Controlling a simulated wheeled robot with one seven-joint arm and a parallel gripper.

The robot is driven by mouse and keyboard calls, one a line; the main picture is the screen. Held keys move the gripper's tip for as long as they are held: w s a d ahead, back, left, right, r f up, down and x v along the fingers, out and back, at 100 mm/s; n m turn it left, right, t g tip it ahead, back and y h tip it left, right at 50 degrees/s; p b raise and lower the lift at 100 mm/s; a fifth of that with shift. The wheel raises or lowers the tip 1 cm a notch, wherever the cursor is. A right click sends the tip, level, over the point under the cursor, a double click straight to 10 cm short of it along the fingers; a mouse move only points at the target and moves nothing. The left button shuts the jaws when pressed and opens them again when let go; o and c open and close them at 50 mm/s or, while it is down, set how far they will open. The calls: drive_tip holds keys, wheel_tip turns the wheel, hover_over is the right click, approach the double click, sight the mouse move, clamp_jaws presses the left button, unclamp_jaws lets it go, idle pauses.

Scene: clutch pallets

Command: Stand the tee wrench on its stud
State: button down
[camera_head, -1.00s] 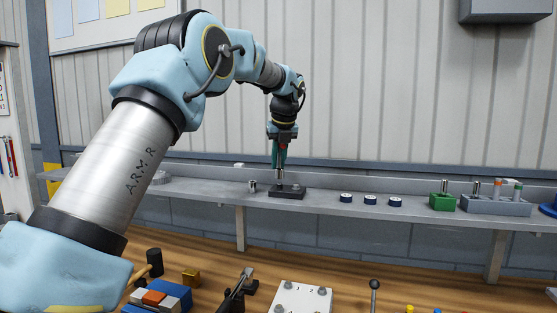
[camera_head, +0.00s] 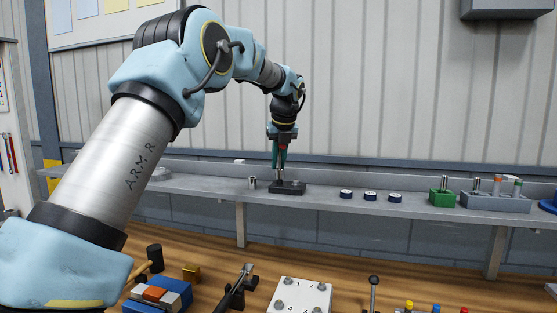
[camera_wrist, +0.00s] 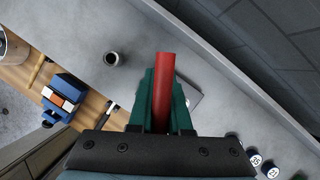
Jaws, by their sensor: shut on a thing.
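My gripper (camera_head: 280,152) is over the back shelf, pointing down, with its green fingers closed on the tee wrench. In the wrist view the wrench's red bar (camera_wrist: 164,90) lies between the fingers (camera_wrist: 160,100). In the head view the wrench's metal shank (camera_head: 279,174) hangs below the fingers, roughly upright. A dark block (camera_head: 290,188) sits on the shelf just under it, a little to the right. The wrist view shows only a corner of the block (camera_wrist: 194,99) beside the fingers. I cannot tell whether the shank touches the block or a stud.
A small metal cylinder (camera_head: 252,183) stands left of the block on the shelf (camera_head: 320,201). Three dark rings (camera_head: 370,196) lie to the right, then a green block (camera_head: 444,199) and a grey rack (camera_head: 495,202). The workbench below holds a white numbered plate (camera_head: 302,299).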

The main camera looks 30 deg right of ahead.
drive_tip(key=shift+f, duration=0.85)
idle(0.5)
idle(0.3)
drive_tip(key=shift+c, duration=1.9)
unclamp_jaws()
wheel_tip(320, 180, up, 3)
drive_tip(key=p, duration=0.2)
drive_tip(key=shift+f+p, duration=0.15)
drive_tip(key=shift+p, duration=0.15)
drive_tip(key=shift+r, duration=2.15)
